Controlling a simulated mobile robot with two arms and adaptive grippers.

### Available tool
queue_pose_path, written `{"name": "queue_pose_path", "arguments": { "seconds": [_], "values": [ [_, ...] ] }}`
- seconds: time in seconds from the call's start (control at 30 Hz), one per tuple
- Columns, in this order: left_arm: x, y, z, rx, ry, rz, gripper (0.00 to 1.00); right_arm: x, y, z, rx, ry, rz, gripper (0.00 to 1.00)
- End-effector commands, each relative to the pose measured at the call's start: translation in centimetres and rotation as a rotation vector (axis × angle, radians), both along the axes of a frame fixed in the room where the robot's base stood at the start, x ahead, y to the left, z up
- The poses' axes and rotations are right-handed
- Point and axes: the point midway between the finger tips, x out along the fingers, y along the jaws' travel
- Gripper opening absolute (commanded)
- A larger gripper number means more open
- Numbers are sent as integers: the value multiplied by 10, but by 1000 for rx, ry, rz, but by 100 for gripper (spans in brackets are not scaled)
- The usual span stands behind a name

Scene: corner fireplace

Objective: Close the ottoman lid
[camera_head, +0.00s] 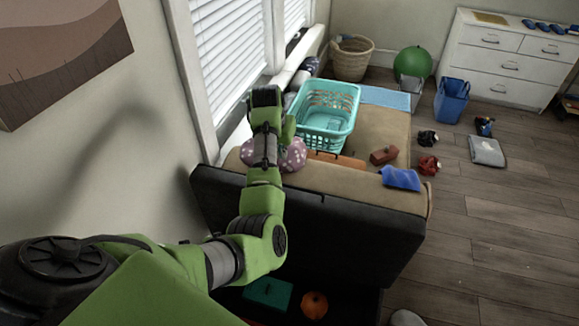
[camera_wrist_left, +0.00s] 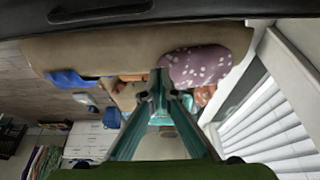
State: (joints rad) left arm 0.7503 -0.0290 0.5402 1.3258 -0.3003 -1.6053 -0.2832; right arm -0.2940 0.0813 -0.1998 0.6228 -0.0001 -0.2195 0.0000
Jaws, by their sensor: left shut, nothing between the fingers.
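The ottoman lid (camera_head: 330,235) stands raised in the head view, its dark underside facing me. The dark open compartment below holds a teal box (camera_head: 268,292) and an orange pumpkin-like object (camera_head: 314,304). My left arm reaches over the lid's upper left part. My left gripper (camera_head: 288,130) is beyond the lid, by a pink-purple dotted item (camera_head: 293,156); its fingertips are hard to make out there. In the left wrist view, the gripper (camera_wrist_left: 159,82) is shut and empty, with the dotted item (camera_wrist_left: 195,66) beside it. My right gripper is out of view.
Behind the lid, a tan surface holds a turquoise laundry basket (camera_head: 326,117), a blue cloth (camera_head: 400,178) and a reddish-brown block (camera_head: 383,155). The window wall is close on the left. Shoes, a blue bin (camera_head: 451,100) and a white dresser (camera_head: 505,60) are right. Floor at lower right is mostly clear.

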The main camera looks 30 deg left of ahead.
Motion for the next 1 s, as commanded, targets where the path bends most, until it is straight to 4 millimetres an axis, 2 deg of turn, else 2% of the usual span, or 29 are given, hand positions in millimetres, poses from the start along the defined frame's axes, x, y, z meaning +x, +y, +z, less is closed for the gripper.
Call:
{"name": "queue_pose_path", "arguments": {
  "seconds": [0.23,0.5,0.77,1.0],
  "values": [
    [8,2,-23,-2,3,0,0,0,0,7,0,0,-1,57],
    [24,6,-64,-1,2,0,0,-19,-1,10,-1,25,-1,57],
    [35,9,-92,-1,1,0,0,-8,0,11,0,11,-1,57],
    [9,1,-90,-2,1,1,0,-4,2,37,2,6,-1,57]
  ]
}}
